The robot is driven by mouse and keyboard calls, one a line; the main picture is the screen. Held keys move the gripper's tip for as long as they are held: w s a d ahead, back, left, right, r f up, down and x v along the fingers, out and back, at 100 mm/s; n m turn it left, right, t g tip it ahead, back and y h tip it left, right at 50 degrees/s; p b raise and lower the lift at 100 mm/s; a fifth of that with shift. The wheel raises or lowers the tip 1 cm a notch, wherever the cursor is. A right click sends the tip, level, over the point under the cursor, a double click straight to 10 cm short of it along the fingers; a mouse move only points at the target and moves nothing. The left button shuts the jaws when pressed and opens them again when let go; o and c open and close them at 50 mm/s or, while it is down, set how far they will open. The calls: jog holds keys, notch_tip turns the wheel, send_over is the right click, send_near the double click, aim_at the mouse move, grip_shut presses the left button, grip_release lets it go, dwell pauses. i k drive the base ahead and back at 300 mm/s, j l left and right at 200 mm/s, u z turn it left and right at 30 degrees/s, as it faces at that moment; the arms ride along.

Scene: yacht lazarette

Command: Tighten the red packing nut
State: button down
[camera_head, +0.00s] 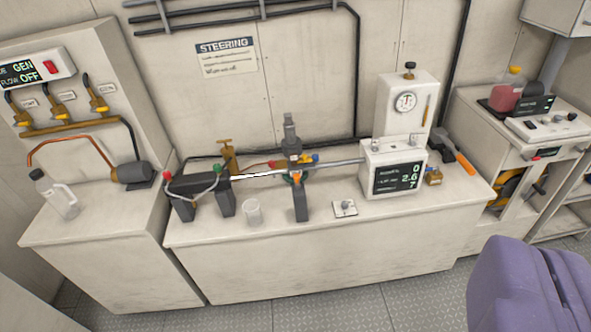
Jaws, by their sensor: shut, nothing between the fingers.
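On the middle bench (330,250), a dark cylinder (198,185) lies on two dark supports, with a bright rod (335,162) running right to a white readout box (393,168). A dark upright stand (300,200) crosses the rod near its middle, with small green, orange, blue and yellow parts around it. A small red piece (272,163) shows just left of the stand. A red fitting (167,175) shows at the cylinder's left end. Both are too small to tell which is the packing nut. My gripper is not visible.
A clear cup (253,212) and a small switch plate (344,208) sit near the bench front. An orange-handled tool (457,152) is at the right. A large purple form (515,285) fills the bottom right corner. The metal floor (330,302) before the bench is clear.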

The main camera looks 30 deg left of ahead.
aim_at(271, 164)
jog(key=i+j, duration=0.5)
jog(key=i+j+u, duration=0.1)
jog(key=i+j, duration=0.4)
jog(key=i, duration=0.15)
jog(key=i+j+u, duration=0.1)
jog(key=i+j, duration=0.75)
jog(key=i, duration=0.3)
